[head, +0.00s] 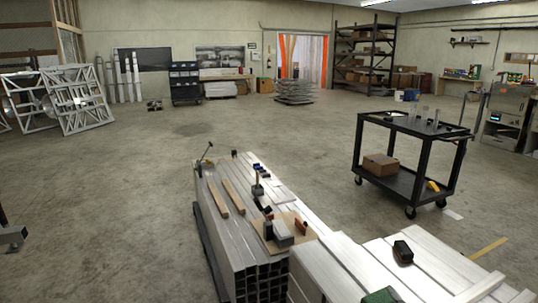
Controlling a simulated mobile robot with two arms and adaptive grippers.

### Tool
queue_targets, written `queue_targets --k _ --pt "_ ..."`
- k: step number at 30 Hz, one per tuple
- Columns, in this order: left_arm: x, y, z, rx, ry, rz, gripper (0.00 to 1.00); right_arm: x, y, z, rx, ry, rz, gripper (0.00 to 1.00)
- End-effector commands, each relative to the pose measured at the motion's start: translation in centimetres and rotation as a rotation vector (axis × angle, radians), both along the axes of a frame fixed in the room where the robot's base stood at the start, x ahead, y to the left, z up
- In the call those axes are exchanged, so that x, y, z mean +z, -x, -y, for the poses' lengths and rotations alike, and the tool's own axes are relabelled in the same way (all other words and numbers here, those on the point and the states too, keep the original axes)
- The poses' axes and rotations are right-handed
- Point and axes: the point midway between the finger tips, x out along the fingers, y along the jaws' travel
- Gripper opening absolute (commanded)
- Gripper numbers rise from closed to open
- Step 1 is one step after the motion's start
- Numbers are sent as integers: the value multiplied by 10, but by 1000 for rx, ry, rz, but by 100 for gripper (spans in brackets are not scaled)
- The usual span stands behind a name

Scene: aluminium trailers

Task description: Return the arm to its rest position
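Neither of my grippers shows in the head view, and no part of either arm can be made out for sure. A stack of aluminium square tubes (226,240) lies in front of me at the bottom middle. On it are wooden strips (232,196), a hammer or mallet (257,187) and a board (267,240) with a grey block (282,232) and small tools. I cannot tell from this view how either arm is posed.
A black cart (412,126) with a cardboard box (380,165) stands at right. Aluminium planks (430,256) fill the bottom right, bearing a dark tool (403,251). White frames (78,97) lean at far left. A dark-and-grey piece (12,235) sits at the left edge. Left-middle floor is clear.

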Motion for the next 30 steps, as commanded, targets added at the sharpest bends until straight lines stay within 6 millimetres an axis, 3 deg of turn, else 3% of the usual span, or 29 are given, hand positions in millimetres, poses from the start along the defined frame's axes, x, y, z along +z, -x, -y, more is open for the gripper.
queue_targets --k 1,3,7,12,20,30 --pt "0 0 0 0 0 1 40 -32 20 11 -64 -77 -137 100" --pt "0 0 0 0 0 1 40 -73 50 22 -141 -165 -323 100" --pt "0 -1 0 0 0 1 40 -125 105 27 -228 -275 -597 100" --pt "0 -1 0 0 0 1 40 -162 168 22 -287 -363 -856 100" --pt "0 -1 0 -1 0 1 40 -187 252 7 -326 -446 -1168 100" --pt "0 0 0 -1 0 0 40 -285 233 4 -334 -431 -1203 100"
